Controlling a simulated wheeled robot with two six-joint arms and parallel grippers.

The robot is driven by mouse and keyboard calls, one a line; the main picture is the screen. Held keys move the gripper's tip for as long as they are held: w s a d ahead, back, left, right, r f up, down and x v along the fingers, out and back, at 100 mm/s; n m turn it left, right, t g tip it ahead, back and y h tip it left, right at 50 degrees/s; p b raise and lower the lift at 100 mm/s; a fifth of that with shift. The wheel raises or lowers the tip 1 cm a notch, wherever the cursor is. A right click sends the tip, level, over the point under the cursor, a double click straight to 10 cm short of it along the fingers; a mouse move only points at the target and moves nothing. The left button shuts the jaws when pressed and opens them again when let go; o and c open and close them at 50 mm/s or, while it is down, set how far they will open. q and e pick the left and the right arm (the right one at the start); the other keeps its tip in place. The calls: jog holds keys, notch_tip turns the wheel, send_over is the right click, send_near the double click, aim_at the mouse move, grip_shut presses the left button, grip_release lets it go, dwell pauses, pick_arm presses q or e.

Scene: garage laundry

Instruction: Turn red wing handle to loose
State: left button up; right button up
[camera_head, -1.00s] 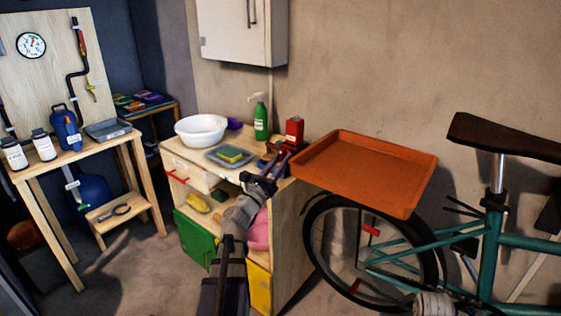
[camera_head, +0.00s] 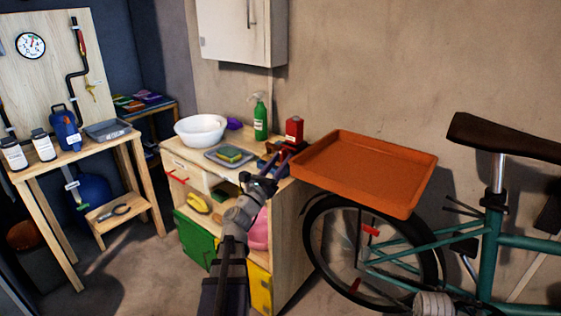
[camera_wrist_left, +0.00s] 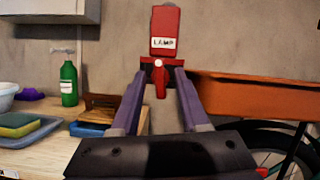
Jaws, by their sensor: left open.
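The red wing handle (camera_wrist_left: 160,85) shows in the left wrist view as a small red piece hanging down, with a pale round spot at its top. It sits at a dark red block, just below a red box labelled LAMP (camera_wrist_left: 165,30). My left gripper (camera_wrist_left: 160,72) is open, its two purple-grey fingers on either side of the handle in this view. I cannot tell whether they touch it. In the head view the left gripper (camera_head: 285,157) reaches the right end of the bench top, below the red lamp box (camera_head: 294,130). My right gripper is not in view.
An orange tray (camera_head: 365,168) stands right of the gripper, above a bicycle wheel. The wooden bench (camera_head: 283,225) holds a white basin (camera_head: 201,130), a green spray bottle (camera_head: 260,121) and a grey tray with a yellow-green sponge (camera_head: 229,154). A white cabinet (camera_head: 240,32) hangs above.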

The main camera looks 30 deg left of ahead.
pick_arm(q)
jog(key=b+v, duration=0.3)
jog(key=v, duration=0.4)
jog(key=shift+s+f, duration=0.2)
jog(key=shift+s, duration=0.15)
